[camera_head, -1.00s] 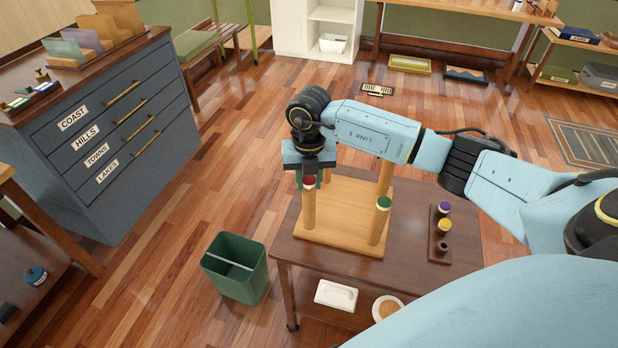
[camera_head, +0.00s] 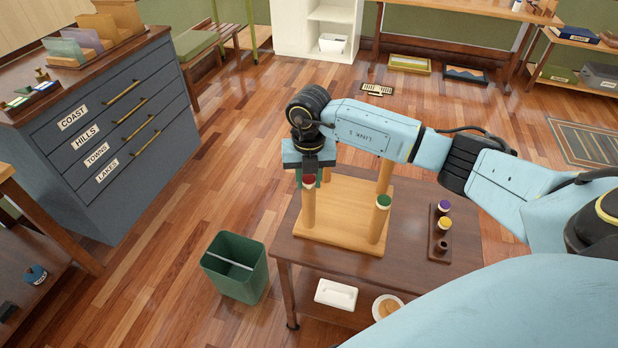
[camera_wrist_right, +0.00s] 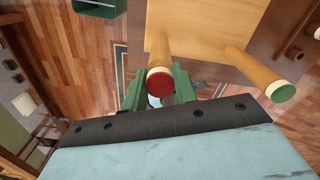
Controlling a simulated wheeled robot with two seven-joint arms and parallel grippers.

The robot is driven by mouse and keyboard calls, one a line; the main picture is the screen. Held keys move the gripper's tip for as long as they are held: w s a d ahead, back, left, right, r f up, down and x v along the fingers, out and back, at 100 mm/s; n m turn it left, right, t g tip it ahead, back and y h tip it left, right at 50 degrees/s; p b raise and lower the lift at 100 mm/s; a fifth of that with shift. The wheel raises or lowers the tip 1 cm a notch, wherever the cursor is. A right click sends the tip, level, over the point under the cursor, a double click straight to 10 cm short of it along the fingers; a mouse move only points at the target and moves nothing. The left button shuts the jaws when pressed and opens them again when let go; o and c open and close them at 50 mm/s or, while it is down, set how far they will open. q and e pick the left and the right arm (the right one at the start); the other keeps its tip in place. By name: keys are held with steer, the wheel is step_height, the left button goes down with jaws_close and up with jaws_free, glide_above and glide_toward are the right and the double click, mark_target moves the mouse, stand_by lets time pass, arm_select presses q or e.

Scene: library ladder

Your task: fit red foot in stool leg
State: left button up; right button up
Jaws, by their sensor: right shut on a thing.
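The wooden stool (camera_head: 345,212) lies upside down on a small dark table, legs pointing up. My right gripper (camera_head: 310,178) is over its near-left leg (camera_head: 308,211), shut on the red foot (camera_head: 309,183). In the right wrist view the red foot (camera_wrist_right: 160,82) sits in line with the leg end, a pale band just behind it, between the green fingers of my right gripper (camera_wrist_right: 160,92). How deep it sits in the leg I cannot tell. The near-right leg carries a green foot (camera_head: 383,202). My arm hides the tops of the far legs. My left gripper is not in view.
A dark rack (camera_head: 434,250) on the table's right holds a purple foot (camera_head: 444,207) and a yellow foot (camera_head: 444,224). A green bin (camera_head: 237,290) stands on the floor at left. A blue drawer cabinet (camera_head: 100,190) stands farther left, with open floor between.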

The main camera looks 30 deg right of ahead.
steer(key=shift+s+a+f, duration=0.1)
steer(key=shift+s+f, duration=0.15)
steer(key=shift+f, duration=0.25)
steer(key=o, duration=1)
steer(key=shift+w, duration=0.1)
steer(key=shift+d, duration=0.2)
steer(key=shift+w+d, duration=0.1)
steer(key=o, duration=0.5)
steer(key=shift+a+r, duration=0.15)
steer(key=shift+a, duration=0.05)
steer(key=shift+r, duration=0.1)
steer(key=shift+r+p, duration=2.4)
steer(key=shift+r, duration=0.6)
